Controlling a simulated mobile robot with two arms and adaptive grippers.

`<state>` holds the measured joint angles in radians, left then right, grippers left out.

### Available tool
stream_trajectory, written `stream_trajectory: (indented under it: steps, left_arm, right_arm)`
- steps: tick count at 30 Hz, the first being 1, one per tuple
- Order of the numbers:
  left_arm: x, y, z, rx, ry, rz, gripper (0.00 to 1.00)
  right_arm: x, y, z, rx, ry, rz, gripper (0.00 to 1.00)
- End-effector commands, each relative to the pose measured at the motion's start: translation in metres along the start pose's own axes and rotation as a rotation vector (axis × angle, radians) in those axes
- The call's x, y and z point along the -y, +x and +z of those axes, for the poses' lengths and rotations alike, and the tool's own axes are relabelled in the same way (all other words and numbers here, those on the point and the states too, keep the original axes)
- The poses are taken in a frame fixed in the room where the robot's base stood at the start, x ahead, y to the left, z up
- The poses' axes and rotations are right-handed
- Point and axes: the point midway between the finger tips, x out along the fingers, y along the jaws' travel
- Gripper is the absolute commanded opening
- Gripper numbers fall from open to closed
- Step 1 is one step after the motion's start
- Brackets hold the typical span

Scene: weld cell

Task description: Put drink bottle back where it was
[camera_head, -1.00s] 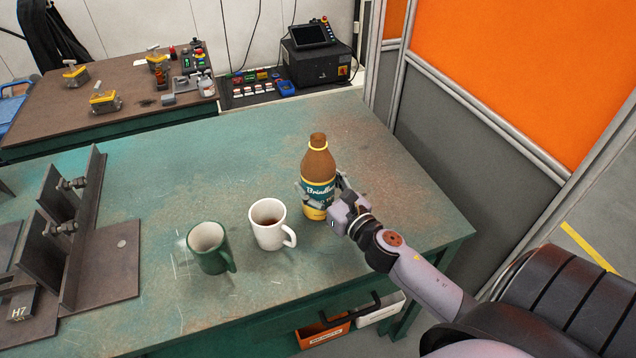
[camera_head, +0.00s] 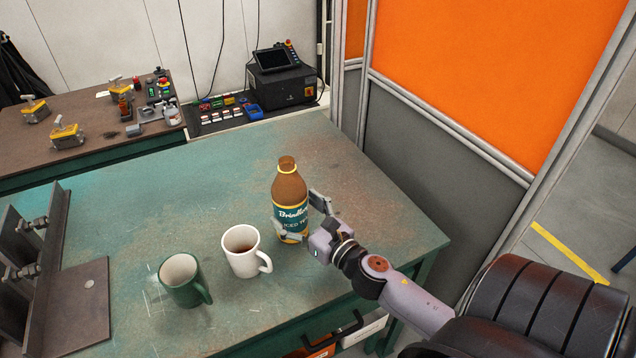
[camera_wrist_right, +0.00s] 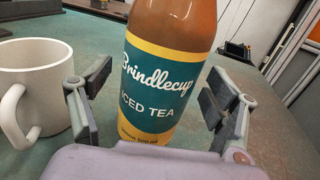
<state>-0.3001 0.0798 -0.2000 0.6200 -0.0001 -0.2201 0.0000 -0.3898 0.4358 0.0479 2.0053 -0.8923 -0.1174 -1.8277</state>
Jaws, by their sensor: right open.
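The drink bottle (camera_head: 290,188), brown with a yellow-edged teal label, stands upright on the green table (camera_head: 375,215). In the right wrist view the bottle (camera_wrist_right: 165,75) reads "Brindlecup iced tea". My right gripper (camera_head: 302,217) is open at the bottle's near right side. In the right wrist view the open fingers (camera_wrist_right: 155,105) stand either side of the bottle, with gaps between them and its label. The bottle's base is partly hidden by the gripper. My left gripper is in neither view.
A white mug (camera_head: 243,254) with brown contents stands close left of the bottle, also in the right wrist view (camera_wrist_right: 35,95). A green mug (camera_head: 183,283) and a steel fixture (camera_head: 62,285) are farther left. The table behind the bottle is clear.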

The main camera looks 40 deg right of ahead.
Motion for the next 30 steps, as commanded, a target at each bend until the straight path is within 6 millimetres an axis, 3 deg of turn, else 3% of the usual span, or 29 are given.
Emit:
stream_trajectory:
  steps: [9, 15, 30]
  left_arm:
    - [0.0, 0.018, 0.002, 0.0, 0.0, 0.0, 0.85]
    - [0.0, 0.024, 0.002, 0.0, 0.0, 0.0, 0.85]
    - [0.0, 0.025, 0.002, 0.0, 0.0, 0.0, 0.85]
  right_arm:
    - [0.0, -0.063, -0.003, -0.002, 0.002, -0.002, 0.81]
    - [0.0, -0.087, -0.002, 0.001, 0.001, -0.002, 0.81]
    - [0.0, -0.095, 0.001, 0.001, 0.0, -0.001, 0.81]
